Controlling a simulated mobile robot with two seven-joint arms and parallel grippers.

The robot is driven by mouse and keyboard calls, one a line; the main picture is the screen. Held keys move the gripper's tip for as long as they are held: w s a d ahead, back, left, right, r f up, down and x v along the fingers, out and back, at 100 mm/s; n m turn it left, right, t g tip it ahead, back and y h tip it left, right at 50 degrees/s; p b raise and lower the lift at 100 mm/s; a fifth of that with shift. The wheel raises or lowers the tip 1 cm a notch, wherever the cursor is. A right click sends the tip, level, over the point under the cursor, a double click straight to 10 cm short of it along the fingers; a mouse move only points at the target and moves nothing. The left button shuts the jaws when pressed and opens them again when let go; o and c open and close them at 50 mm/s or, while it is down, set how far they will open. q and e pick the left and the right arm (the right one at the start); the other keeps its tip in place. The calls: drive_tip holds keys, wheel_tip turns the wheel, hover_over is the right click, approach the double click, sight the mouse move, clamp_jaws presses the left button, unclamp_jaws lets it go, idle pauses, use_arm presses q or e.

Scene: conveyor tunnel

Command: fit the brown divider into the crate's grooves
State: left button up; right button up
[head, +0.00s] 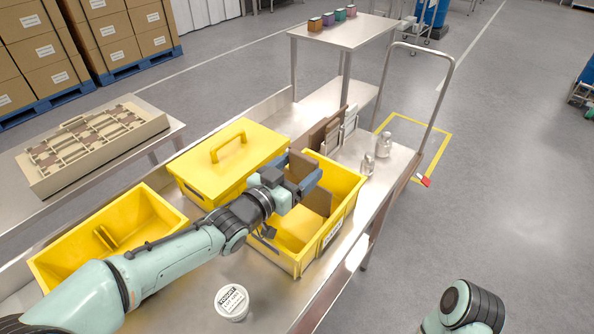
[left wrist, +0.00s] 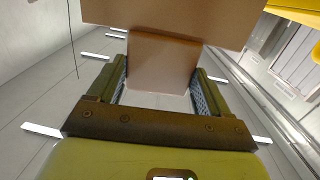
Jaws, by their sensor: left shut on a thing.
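The brown divider (head: 301,166) is in my left gripper (head: 303,183), above the far part of the open yellow crate (head: 347,212). The gripper is shut on it, with brown showing between the fingers. A brown panel (head: 317,200) also shows below the fingers inside the crate; I cannot tell whether it is part of the held divider. In the left wrist view, the divider (left wrist: 163,62) sits between the two fingers, with a wider brown panel (left wrist: 180,22) beyond. The crate's grooves cannot be made out. My right gripper is out of view.
A yellow lid with a handle (head: 215,177) lies left of the crate. Another yellow bin (head: 65,262) stands front left. Upright panels (head: 325,131) and glass jars (head: 383,146) stand behind the crate. A white labelled tub (head: 231,301) sits in front.

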use_arm(q)
drive_tip(key=o, duration=1.4)
wheel_tip(320, 180, down, 2)
drive_tip(key=shift+a+f, duration=0.15)
drive_tip(key=shift+f, duration=0.1)
drive_tip(key=v, duration=0.4)
drive_tip(key=r+v, duration=0.1)
drive_tip(key=v, duration=0.4)
drive_tip(key=r+v, duration=0.1)
drive_tip(key=v, duration=0.3)
drive_tip(key=shift+s+r, duration=0.15)
